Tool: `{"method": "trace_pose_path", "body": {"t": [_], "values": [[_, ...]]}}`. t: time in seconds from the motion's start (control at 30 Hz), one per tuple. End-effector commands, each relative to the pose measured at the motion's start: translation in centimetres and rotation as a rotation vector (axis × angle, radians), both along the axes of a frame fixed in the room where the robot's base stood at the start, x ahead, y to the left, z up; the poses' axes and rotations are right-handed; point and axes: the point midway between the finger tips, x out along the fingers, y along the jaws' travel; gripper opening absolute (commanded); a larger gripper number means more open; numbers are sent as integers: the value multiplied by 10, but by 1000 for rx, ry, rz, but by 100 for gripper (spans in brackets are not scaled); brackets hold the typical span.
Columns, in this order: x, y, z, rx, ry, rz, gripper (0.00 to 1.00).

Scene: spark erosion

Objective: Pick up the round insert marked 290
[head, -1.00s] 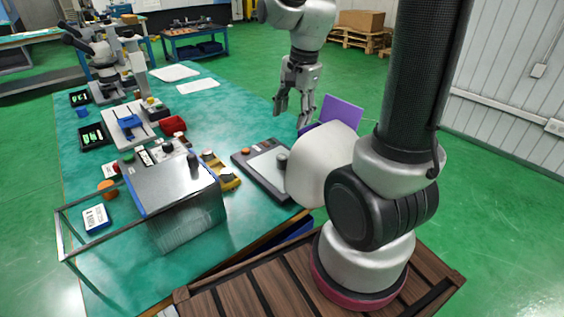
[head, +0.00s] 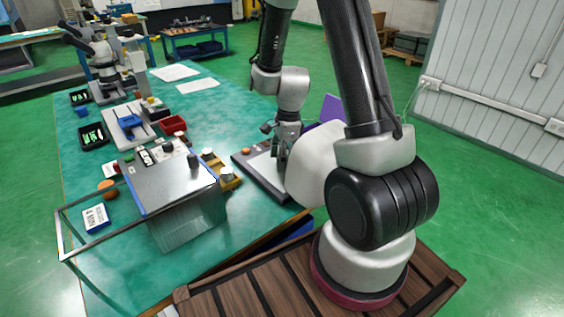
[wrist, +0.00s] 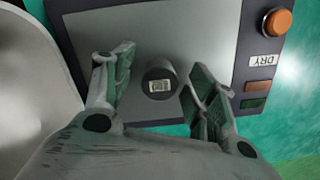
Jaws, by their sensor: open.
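A dark round insert (wrist: 158,82) with a small white label stands on the grey plate of a flat dark-framed device (wrist: 208,30). The label's digits are too blurred to read surely. My gripper (wrist: 163,62) is open and empty, with one finger on each side of the insert, apart from it. In the head view my gripper (head: 279,156) points down over the device (head: 256,176) at the table's right edge. There the fingers hide the insert.
The device carries an orange button (wrist: 278,22) and a DRY label (wrist: 265,60). On the green table (head: 215,110), a yellow holder (head: 228,180) and a clear-sided box (head: 185,215) stand left of the device. A purple panel (head: 331,108) rises behind my gripper.

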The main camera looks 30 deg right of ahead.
Motion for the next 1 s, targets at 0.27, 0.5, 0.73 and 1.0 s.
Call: {"method": "trace_pose_path", "body": {"t": [0.27,0.5,0.73,1.0], "values": [[0,0,-2,0,-1,1,52],[0,0,-2,0,-1,1,8],[0,0,-1,0,-1,1,0],[2,0,31,0,-7,2,0]]}}
